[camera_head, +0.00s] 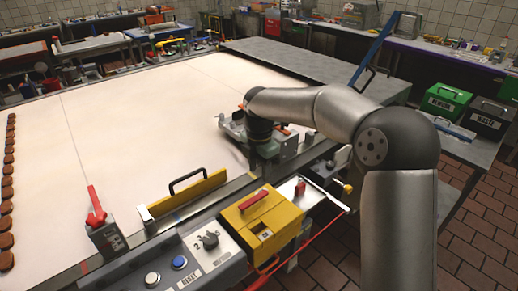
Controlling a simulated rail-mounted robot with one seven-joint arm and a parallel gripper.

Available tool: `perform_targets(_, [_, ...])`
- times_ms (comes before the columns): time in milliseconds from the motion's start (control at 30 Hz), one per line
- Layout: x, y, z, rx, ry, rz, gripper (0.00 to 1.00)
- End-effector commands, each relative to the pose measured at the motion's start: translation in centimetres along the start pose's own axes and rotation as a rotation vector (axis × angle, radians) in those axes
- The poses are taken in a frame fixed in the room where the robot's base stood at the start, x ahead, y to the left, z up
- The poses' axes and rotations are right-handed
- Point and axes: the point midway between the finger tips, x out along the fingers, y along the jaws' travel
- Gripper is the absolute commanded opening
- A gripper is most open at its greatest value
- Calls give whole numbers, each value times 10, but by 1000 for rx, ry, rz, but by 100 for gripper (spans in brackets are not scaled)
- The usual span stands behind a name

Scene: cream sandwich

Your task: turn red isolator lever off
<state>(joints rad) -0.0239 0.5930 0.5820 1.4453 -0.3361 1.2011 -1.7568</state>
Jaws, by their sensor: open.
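A red lever (97,212) stands on a small grey box (108,237) at the left front edge of the pale belt, its thin red arm pointing up and away. A smaller red knob (300,187) sits on a pale plate right of the yellow box. I cannot tell for sure which is the isolator lever. My gripper (261,160) points down at the belt's near edge, beside a grey-green mechanism (290,143). It is open, small and partly lost among dark parts. It is apart from both red parts, closer to the knob.
A yellow box (262,228) with a red handle and a control panel (205,262) with a knob and buttons stand in front. A yellow guard (188,193) with a black handle rises at the belt edge. Brown biscuits (9,190) line the left. The belt's middle (150,110) is clear.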

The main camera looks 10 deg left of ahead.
Motion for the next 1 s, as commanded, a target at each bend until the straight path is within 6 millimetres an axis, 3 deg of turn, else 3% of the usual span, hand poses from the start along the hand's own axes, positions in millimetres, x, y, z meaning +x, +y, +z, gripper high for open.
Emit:
perform_targets(200, [-51,1,0,-1,-2,4,42])
perform_targets(400, [-78,1,0,-2,0,2,42])
perform_targets(867, [-85,-1,-1,5,-2,-1,42])
perform_targets(1000, [-86,-25,-3,150,-34,-14,42])
